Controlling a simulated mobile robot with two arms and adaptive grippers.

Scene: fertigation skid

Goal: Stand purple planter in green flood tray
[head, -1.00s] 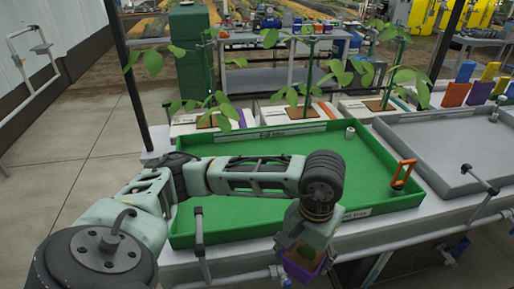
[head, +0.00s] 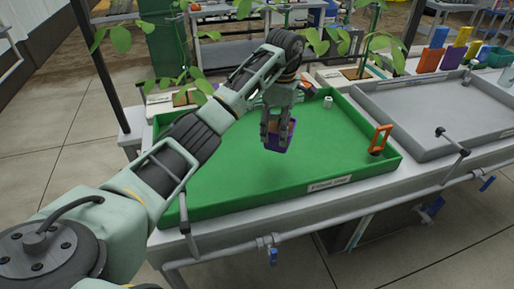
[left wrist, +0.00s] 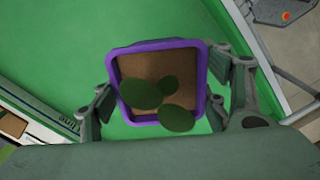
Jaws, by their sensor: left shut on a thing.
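The purple planter (head: 283,138) is held by my left gripper (head: 275,122) over the green flood tray (head: 225,175), toward its back middle. In the left wrist view the planter's purple rim (left wrist: 157,44) frames brown soil with several green leaves, and the gripper fingers (left wrist: 155,105) close on its two sides. The green tray floor (left wrist: 70,30) lies below it. The planter looks roughly upright; I cannot tell for sure whether its base touches the tray floor. My right gripper is not in view.
A grey tray (head: 425,115) adjoins on the right. Leafy plants in white blocks stand behind. The front and left of the green tray are clear.

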